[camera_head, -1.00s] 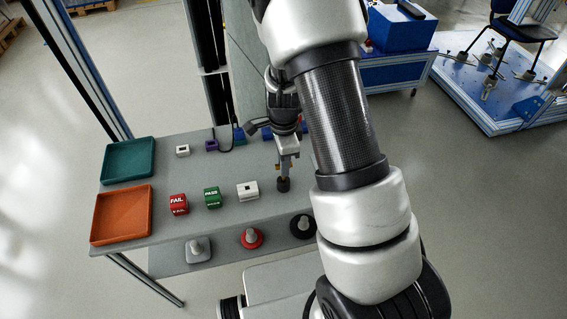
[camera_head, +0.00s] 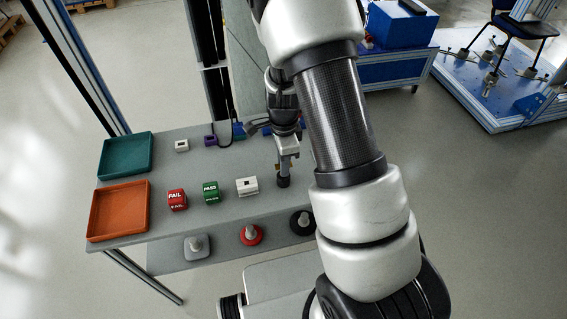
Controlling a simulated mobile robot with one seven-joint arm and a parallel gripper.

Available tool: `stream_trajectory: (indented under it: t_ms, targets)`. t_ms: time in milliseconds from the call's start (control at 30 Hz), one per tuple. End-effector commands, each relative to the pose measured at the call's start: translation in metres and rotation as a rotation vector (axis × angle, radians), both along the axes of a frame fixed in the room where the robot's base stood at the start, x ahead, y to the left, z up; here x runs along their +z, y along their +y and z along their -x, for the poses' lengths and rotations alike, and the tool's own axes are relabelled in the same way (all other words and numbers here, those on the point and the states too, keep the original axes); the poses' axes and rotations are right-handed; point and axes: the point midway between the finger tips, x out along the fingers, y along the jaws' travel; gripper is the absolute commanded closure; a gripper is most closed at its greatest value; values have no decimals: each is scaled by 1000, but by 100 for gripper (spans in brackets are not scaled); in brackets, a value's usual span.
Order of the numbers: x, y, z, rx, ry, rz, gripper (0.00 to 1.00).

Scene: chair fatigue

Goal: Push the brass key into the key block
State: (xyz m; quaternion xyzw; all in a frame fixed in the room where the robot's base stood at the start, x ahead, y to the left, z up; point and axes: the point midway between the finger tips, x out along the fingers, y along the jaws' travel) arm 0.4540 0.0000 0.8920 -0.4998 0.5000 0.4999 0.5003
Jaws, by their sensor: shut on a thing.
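My gripper (camera_head: 283,171) points down over the right part of the grey table. It is shut on a small dark thing (camera_head: 283,182) at its fingertips, at or just above the table top; I cannot tell if they touch. No brass colour shows, so I cannot tell whether this thing is the brass key. A white block (camera_head: 247,187) with a dark opening in its top sits just left of my gripper, apart from it. It may be the key block. A smaller white block with a dark opening (camera_head: 182,146) sits farther back.
A red FAIL block (camera_head: 177,200) and a green PASS block (camera_head: 211,193) stand left of the white block. Orange (camera_head: 147,211) and teal (camera_head: 150,158) trays fill the left end. A purple block (camera_head: 209,141) is behind. Several knobs line the lower front shelf. My arm hides the table's right end.

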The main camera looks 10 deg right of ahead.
Motion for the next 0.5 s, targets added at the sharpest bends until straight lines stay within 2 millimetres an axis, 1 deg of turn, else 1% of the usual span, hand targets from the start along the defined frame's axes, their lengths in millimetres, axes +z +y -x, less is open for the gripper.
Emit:
stream_trajectory:
  t_ms: [200, 233, 333, 500]
  targets:
    - [-6, 0, 0, 0, 0, 0, 100]
    - [-5, 0, 0, 0, -1, 0, 82]
    - [-5, 0, 0, 0, 0, 0, 65]
    - [-5, 0, 0, 0, 0, 0, 65]
